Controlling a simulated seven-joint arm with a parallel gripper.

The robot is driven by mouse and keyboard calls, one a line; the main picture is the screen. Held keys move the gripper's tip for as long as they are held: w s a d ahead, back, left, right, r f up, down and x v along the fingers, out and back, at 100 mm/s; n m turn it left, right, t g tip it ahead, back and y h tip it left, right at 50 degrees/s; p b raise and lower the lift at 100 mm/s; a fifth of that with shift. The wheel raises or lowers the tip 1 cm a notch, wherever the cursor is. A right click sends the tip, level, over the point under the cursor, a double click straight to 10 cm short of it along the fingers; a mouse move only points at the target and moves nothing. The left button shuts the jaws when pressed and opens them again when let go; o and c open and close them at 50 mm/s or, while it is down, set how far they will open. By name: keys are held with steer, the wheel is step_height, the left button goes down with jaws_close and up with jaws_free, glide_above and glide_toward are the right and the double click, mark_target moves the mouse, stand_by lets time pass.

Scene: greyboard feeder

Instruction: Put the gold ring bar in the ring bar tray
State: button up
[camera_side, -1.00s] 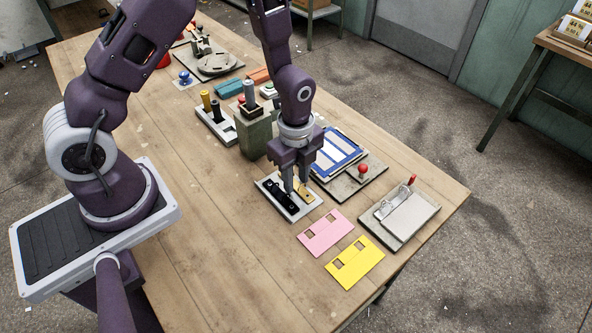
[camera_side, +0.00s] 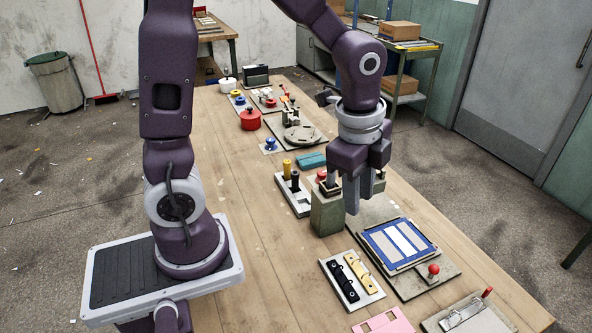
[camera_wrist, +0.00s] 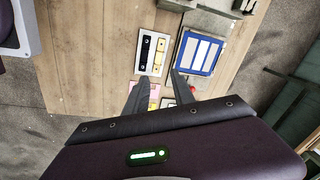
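The ring bar tray (camera_side: 366,302) is a pale plate on the table; it also shows in the wrist view (camera_wrist: 151,73). The gold ring bar (camera_side: 360,271) lies in its right slot, beside a black bar (camera_side: 343,281). In the wrist view the gold bar (camera_wrist: 159,56) and black bar (camera_wrist: 144,54) lie side by side. My gripper (camera_side: 358,208) is raised above the table, clear of the tray. In the wrist view my gripper (camera_wrist: 160,86) has its two fingers well apart with nothing between them.
A grey-green block (camera_side: 327,214) stands close behind the tray. A blue-framed panel (camera_side: 428,249) on a board with a red knob (camera_side: 434,269) lies to its right. A pink card (camera_side: 383,323) lies in front. The table left of the tray is clear.

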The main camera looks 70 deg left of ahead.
steer(key=s+r+n+t, duration=0.2)
steer(key=s+r+n, duration=0.2)
steer(key=s+n, duration=0.2)
steer(key=s+a+r+n+t, duration=0.1)
steer(key=s+r+n+t, duration=0.1)
steer(key=s+r+n, duration=0.3)
steer(key=s+n, duration=0.2)
steer(key=s, duration=0.1)
steer(key=shift+s+r, duration=0.15)
steer(key=shift+r, duration=0.1)
